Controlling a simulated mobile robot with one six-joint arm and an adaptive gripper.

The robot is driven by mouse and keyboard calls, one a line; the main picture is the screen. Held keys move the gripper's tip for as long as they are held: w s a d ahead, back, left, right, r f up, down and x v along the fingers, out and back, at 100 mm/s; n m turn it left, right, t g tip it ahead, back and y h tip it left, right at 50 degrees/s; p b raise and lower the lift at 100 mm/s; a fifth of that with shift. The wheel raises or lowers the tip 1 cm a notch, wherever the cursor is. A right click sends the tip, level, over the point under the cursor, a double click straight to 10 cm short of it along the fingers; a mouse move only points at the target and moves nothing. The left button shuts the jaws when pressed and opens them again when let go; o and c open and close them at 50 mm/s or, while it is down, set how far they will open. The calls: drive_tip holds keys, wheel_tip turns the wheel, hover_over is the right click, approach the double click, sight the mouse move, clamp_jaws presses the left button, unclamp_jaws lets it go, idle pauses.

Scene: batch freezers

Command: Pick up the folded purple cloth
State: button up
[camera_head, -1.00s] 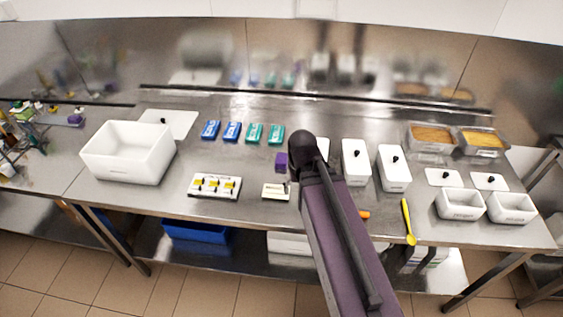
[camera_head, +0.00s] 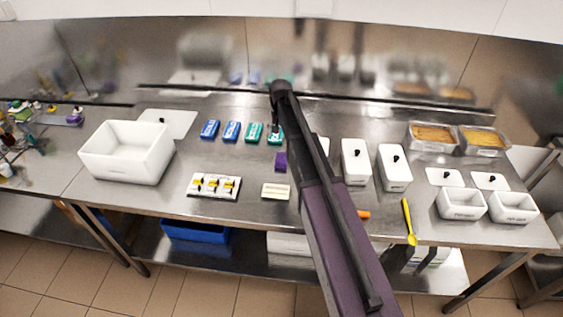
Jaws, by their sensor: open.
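The folded purple cloth (camera_head: 281,161) lies on the steel table, just left of my arm, as a small dark purple square. My gripper (camera_head: 276,132) is small and dark in the picture. It hangs from the end of my arm in front of the right-hand teal packet, a little above the cloth in the picture. It is open, and nothing shows in it. I cannot tell how high it is above the table. No part of it visibly touches the cloth.
Blue packets (camera_head: 210,130) and teal packets (camera_head: 254,133) lie in a row behind the cloth. A small cream block (camera_head: 276,191) and a white tray with yellow items (camera_head: 214,186) lie in front. Lidded white tubs (camera_head: 356,162) stand to the right, a large white bin (camera_head: 127,153) left.

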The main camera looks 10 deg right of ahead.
sight(281, 158)
drive_tip(key=shift+f, duration=0.1)
idle(0.3)
wheel_tip(281, 158, down, 8)
drive_tip(key=b, duration=0.8)
drive_tip(key=shift+f+b, duration=0.2)
drive_tip(key=shift+b, duration=0.1)
drive_tip(key=shift+f, duration=0.15)
drive_tip(key=f+b, duration=0.2)
drive_tip(key=b, duration=0.1)
drive_tip(key=shift+w+d+f, duration=0.2)
drive_tip(key=shift+f, duration=0.2)
drive_tip(key=shift+f+b, duration=1.05)
drive_tip(key=shift+b, duration=0.05)
drive_tip(key=c, duration=1)
